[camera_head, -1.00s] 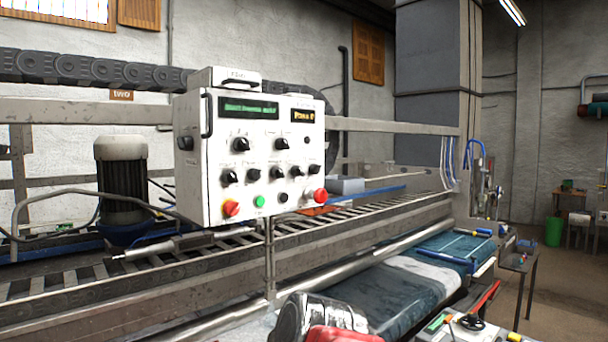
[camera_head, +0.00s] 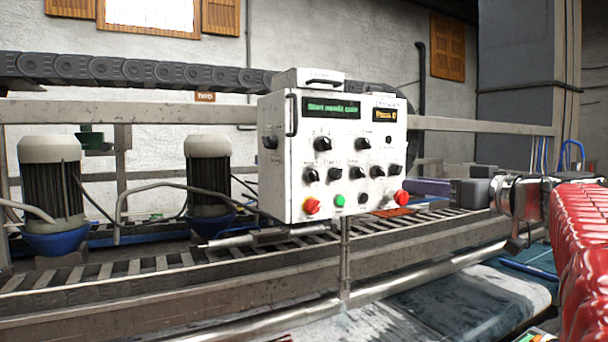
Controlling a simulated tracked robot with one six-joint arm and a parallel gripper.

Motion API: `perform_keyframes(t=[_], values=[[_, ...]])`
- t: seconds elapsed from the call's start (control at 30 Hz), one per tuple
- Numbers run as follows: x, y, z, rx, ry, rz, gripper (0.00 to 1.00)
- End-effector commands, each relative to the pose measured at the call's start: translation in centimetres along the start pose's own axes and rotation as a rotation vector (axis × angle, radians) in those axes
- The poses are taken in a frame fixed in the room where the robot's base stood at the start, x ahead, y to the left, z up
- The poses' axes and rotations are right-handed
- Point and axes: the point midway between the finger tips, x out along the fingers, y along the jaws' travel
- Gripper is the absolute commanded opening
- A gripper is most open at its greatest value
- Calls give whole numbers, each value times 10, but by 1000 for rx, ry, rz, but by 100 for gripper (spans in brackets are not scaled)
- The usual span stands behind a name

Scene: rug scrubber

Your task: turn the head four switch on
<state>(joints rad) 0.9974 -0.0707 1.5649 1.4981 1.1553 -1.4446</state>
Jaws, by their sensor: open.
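A white control box (camera_head: 352,115) stands on a post in the middle of the view. Its front has two lit displays, a row of several black rotary knobs (camera_head: 334,174) and two more knobs above them. Their labels are too small to read, so I cannot tell which one is the head four switch. My gripper (camera_head: 470,185) is at the right, level with the lower knobs, open and seemingly empty. It appears to the right of the box, apart from its front face. My red-sleeved arm fills the right edge.
Red buttons (camera_head: 401,198) and a green button (camera_head: 340,200) sit along the box's bottom edge. A metal conveyor rail (camera_head: 180,265) runs behind and below. Two motors (camera_head: 209,175) stand at left. A wet rug (camera_head: 400,305) lies below right.

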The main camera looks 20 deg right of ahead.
Motion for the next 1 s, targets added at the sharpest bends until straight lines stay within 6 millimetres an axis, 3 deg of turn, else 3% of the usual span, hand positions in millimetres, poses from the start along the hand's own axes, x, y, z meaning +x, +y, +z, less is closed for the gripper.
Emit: perform_keyframes(t=[0.1,0.57,0.77,1.0], values=[[-7,13,-11,-25,34,14,40],[-3,12,-11,-27,36,12,40],[15,12,-11,-25,36,10,40],[50,12,-13,-26,36,9,40]])
